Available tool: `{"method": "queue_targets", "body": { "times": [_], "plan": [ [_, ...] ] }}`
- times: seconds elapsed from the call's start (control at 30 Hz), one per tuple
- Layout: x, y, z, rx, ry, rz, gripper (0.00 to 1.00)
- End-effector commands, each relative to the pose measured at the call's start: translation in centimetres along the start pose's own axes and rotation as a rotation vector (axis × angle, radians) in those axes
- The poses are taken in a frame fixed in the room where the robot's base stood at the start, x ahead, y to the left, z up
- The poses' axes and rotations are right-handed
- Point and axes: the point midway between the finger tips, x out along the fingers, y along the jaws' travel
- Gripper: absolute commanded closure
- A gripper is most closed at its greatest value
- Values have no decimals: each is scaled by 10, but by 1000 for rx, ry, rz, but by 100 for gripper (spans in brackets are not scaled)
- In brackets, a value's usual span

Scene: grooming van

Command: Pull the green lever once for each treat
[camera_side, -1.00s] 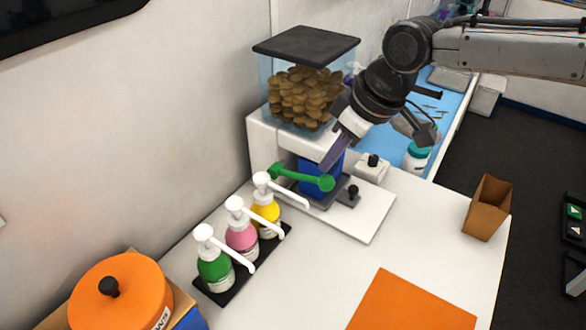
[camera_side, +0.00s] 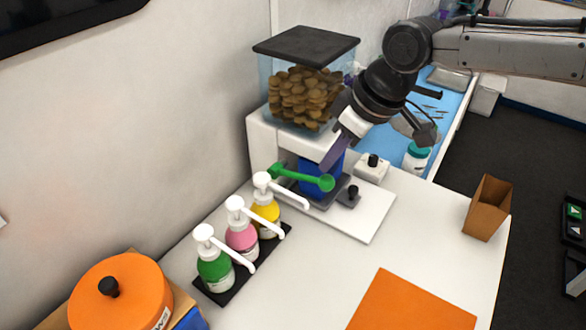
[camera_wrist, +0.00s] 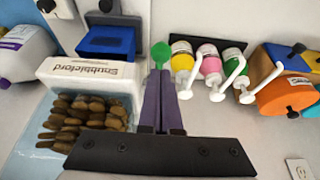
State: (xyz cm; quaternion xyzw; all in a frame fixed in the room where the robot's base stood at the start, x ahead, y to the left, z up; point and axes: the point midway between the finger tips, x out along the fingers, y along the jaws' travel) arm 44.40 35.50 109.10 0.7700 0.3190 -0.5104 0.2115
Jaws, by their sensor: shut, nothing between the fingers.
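The treat dispenser (camera_side: 263,143) stands against the wall, its clear hopper full of brown treats (camera_side: 301,97) under a black lid. The green lever (camera_side: 300,177) sticks out across its front, nearly level, with a round knob at its right end. A blue container (camera_side: 318,183) sits under the spout, behind the lever; its contents are hidden. My gripper (camera_side: 327,165) is shut and empty, its purple fingers just above the lever's knob. In the wrist view the fingertips (camera_wrist: 160,74) appear close to the green knob (camera_wrist: 160,52); I cannot tell if they touch.
Green, pink (camera_side: 241,240) and yellow pump bottles stand on a black tray just left of the lever. An orange lidded pot (camera_side: 120,290) is at front left. A brown open box (camera_side: 487,208) stands at right. An orange mat (camera_side: 412,303) lies in front; the table between is clear.

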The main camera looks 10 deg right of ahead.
Motion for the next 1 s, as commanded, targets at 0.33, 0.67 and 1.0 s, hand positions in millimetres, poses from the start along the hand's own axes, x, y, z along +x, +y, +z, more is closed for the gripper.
{"method": "queue_targets", "body": {
  "times": [0.33,0.67,1.0],
  "plan": [
    [13,0,6,0,-1,0,100],
    [30,0,13,0,-2,-1,100],
    [47,0,20,0,-3,-1,100]
  ]
}}
